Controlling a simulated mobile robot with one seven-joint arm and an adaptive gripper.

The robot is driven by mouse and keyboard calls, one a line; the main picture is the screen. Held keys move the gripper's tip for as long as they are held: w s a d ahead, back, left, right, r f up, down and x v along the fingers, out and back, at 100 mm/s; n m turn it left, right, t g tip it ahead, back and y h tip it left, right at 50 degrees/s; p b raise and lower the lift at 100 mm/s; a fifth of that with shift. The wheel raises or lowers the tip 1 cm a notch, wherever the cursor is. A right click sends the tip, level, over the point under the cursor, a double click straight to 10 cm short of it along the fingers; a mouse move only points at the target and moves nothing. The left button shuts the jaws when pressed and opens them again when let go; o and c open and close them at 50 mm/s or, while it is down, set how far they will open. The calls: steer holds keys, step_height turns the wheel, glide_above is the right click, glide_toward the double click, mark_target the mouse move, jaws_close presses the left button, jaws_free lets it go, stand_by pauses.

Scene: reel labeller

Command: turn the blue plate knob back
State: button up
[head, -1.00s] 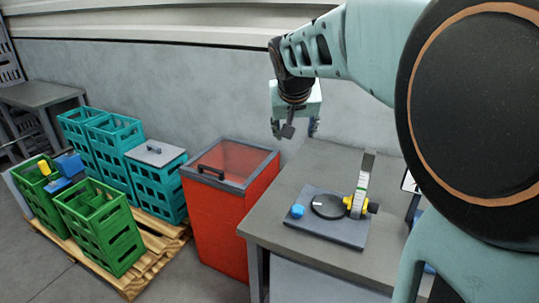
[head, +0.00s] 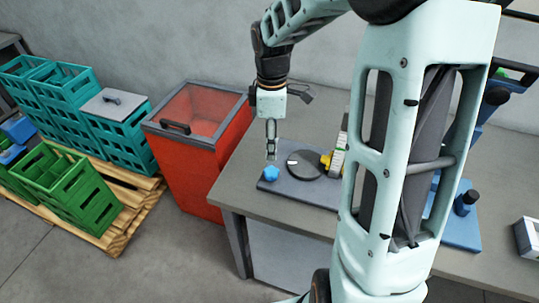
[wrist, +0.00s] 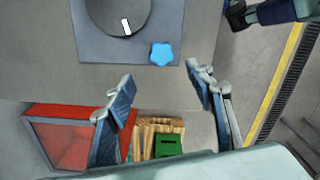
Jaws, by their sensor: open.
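The blue knob (head: 271,173) is a small lobed piece at the front left corner of the dark grey-blue plate (head: 312,195) on the bench. In the wrist view the knob (wrist: 161,54) lies on the plate (wrist: 88,48), ahead of the fingertips and between their lines. My gripper (head: 271,156) points down just above and behind the knob in the head view, apart from it as far as I can tell. In the wrist view my gripper (wrist: 161,78) is open, with nothing between the fingers.
A black disc (head: 306,164) with a white mark sits beside the knob, with a yellow part (head: 326,159) and a white scale (head: 338,155) behind. A red bin (head: 190,150) stands left of the grey bench (head: 240,193). Green crates (head: 68,185) stand on a pallet. My arm hides the bench's middle.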

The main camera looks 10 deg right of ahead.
mark_target(271, 171)
step_height(271, 171, down, 11)
steer(key=shift+s+r, duration=0.1)
stand_by(0.4)
steer(key=c, duration=1.1)
steer(key=shift+c, duration=0.2)
